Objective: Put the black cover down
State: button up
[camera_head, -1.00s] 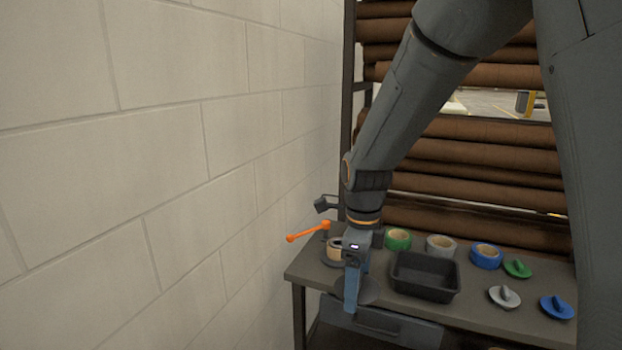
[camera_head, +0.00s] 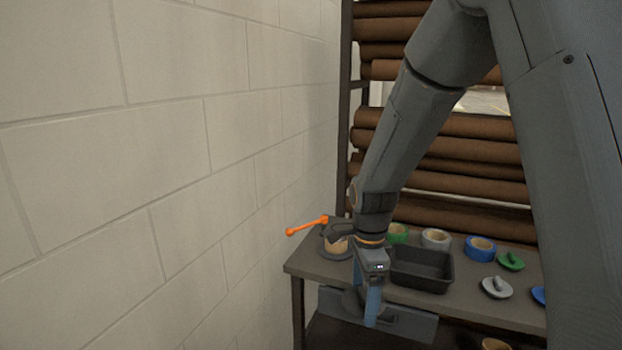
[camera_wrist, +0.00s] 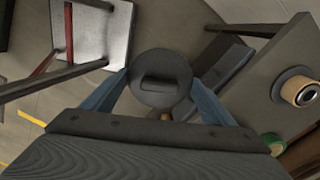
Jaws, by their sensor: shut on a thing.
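The black cover (camera_wrist: 160,72) is a round dark disc with a raised grip bar, seen in the wrist view. My gripper (camera_wrist: 161,84) is shut on it, with one blue finger at each side. In the head view my gripper (camera_head: 371,308) is at the front edge of the grey table (camera_head: 470,303), left of the black tray. The cover (camera_head: 350,299) is mostly hidden behind my gripper there. It is held in the air, and I cannot tell its exact height.
The black tray (camera_head: 420,272) stands on the table. Green (camera_head: 397,233), grey (camera_head: 436,239) and blue (camera_head: 480,249) tape rolls are behind it. Green (camera_head: 511,261) and grey (camera_head: 496,288) covers lie at right. A tan roll (camera_head: 336,243) and orange lever (camera_head: 307,226) are near the wall.

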jog(key=d+f+n+b, duration=0.1)
jog(key=d+f+n, duration=0.2)
jog(key=f+n, duration=0.5)
jog(key=d+f+n+b, duration=0.1)
jog(key=d+f+n, duration=0.3)
jog(key=f+n, duration=0.4)
jog(key=shift+w+d+f+n, duration=0.3)
jog(key=shift+f+n, duration=0.1)
jog(key=shift+f, duration=0.5)
